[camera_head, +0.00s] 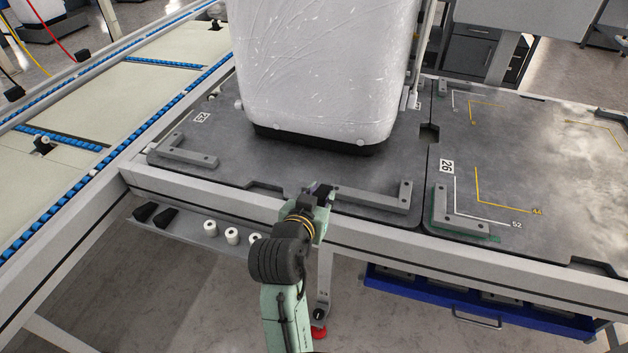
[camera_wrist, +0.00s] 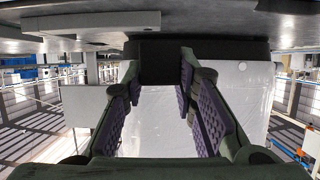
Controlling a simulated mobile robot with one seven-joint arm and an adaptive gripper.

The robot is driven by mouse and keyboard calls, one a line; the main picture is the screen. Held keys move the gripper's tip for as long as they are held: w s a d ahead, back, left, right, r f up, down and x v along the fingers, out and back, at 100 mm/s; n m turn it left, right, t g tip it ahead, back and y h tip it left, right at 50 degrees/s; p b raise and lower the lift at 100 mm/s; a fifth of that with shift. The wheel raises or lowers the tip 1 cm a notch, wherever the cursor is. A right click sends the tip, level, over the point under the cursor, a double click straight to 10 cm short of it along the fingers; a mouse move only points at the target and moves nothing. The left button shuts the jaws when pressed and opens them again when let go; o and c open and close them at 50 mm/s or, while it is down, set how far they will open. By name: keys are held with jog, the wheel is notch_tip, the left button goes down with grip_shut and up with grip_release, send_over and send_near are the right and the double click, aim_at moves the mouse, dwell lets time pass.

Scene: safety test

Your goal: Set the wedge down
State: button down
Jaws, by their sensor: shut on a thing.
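My gripper (camera_head: 319,194) is at the front edge of the grey tabletop, in front of the large white body. In the wrist view, which is upside down, the two purple-padded fingers (camera_wrist: 160,85) are shut on a black block, the wedge (camera_wrist: 160,62). The wedge sits between the fingertips, close to the tabletop. Its far end merges with the dark base behind, so I cannot tell whether they touch. In the head view the wedge is mostly hidden by my gripper. Two more black wedges (camera_head: 155,214) lie on the low shelf at left.
The large white wrapped body (camera_head: 325,65) stands on the grey tabletop (camera_head: 225,140) on a black base (camera_head: 310,141). Grey corner brackets (camera_head: 372,201) flank it in front. White rollers (camera_head: 232,235) sit on the shelf (camera_head: 190,232). The right tabletop (camera_head: 540,150) is largely clear. A conveyor runs at left.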

jog(key=shift+w+a+f+b, duration=0.1)
jog(key=shift+w+f+b, duration=0.25)
jog(key=shift+b, duration=0.5)
jog(key=shift+w+r+p, duration=0.2)
jog(key=shift+w+p, duration=0.25)
jog(key=shift+w, duration=0.05)
jog(key=shift+w+r+p, duration=0.2)
jog(key=shift+w+p, duration=0.2)
jog(key=shift+w, duration=0.05)
jog(key=p, duration=0.2)
send_over(313, 179)
jog(key=shift+s+f, duration=0.2)
jog(key=shift+f, duration=0.4)
jog(key=shift+w+f, duration=0.15)
jog(key=shift+w, duration=0.05)
jog(key=shift+f, duration=1.7)
jog(key=shift+f, duration=0.2)
jog(key=c, duration=1.3)
grip_release()
